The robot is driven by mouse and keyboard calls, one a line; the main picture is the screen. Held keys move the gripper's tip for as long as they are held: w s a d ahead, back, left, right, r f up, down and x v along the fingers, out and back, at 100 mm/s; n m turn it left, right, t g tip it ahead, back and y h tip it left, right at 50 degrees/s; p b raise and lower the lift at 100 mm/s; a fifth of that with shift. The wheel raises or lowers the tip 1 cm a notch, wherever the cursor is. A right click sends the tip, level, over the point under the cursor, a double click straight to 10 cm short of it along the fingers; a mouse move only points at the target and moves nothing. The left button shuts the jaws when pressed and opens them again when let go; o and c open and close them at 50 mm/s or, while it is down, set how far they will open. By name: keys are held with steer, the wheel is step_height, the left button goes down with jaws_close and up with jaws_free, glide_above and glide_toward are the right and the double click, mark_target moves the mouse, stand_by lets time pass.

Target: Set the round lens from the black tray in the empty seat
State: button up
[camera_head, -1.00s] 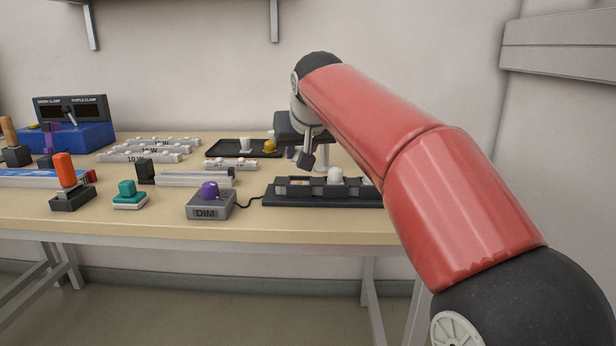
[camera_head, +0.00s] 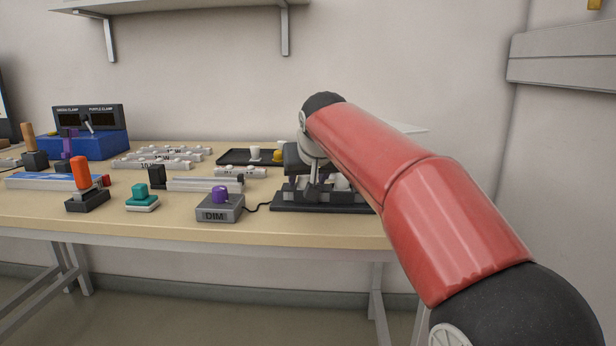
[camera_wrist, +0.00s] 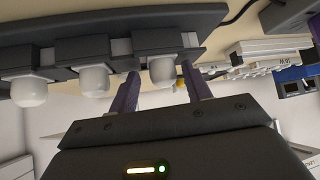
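A long black fixture (camera_head: 325,208) stands near the table's front edge. The wrist view, which looks upside down, shows its dark seats with white domed lenses: one at the left (camera_wrist: 28,92), one in the middle (camera_wrist: 93,82) and one (camera_wrist: 162,70) between my fingers. My gripper (camera_wrist: 162,72) has two purple fingers spread apart, with a visible gap on each side of that dome. The black tray (camera_head: 232,157) lies behind, holding a white piece (camera_head: 255,154) and a yellow piece (camera_head: 278,156). My arm hides part of the fixture and tray. I see no empty seat clearly.
A grey DIM box (camera_head: 220,210) with a purple knob stands left of the fixture, joined by a cable. A teal button (camera_head: 141,197), an orange-handled block (camera_head: 83,186) and white labelled bars (camera_head: 152,163) are further left. A blue clamp box (camera_head: 88,143) stands at back left.

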steer(key=shift+s+r, duration=0.1)
steer(key=shift+r, duration=0.2)
steer(key=v, duration=1.1)
steer(key=shift+s+r+p, duration=0.2)
steer(key=shift+s+p, duration=0.1)
steer(key=shift+d, duration=0.15)
steer(key=s+d+f+m+g, duration=0.1)
steer(key=s+d+f, duration=0.4)
steer(key=s+f, duration=0.4)
steer(key=s+d+f+g+h, duration=0.1)
steer(key=s+d+f, duration=0.4)
steer(key=s+f, duration=0.4)
steer(key=s+d+f+m+g+h, duration=0.1)
steer(key=s+d+f, duration=0.5)
steer(key=s+f, duration=0.3)
steer(key=shift+f+m, duration=0.3)
steer(key=shift+f, duration=0.65)
